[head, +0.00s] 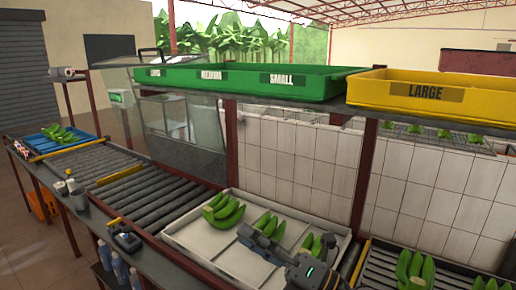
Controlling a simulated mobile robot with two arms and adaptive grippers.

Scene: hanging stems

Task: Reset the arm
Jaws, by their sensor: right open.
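My right gripper (258,241) reaches in from the lower right over the white tray (188,240). It is open, its fingers pointing left, near the green banana bunches in the tray. One bunch (224,211) lies at the tray's left, and another (268,224) is just behind the gripper. A third bunch (317,245) is partly hidden by my right arm. No fruit shows between the fingers. My left gripper is not in view.
A shelf above holds a green crate (330,87) marked SMALL and a yellow crate (400,110) marked LARGE. A roller conveyor (150,192) runs to a blue crate (35,139) with bananas. More bananas (415,268) lie at the lower right. Bottles and a black device (126,240) stand at the front edge.

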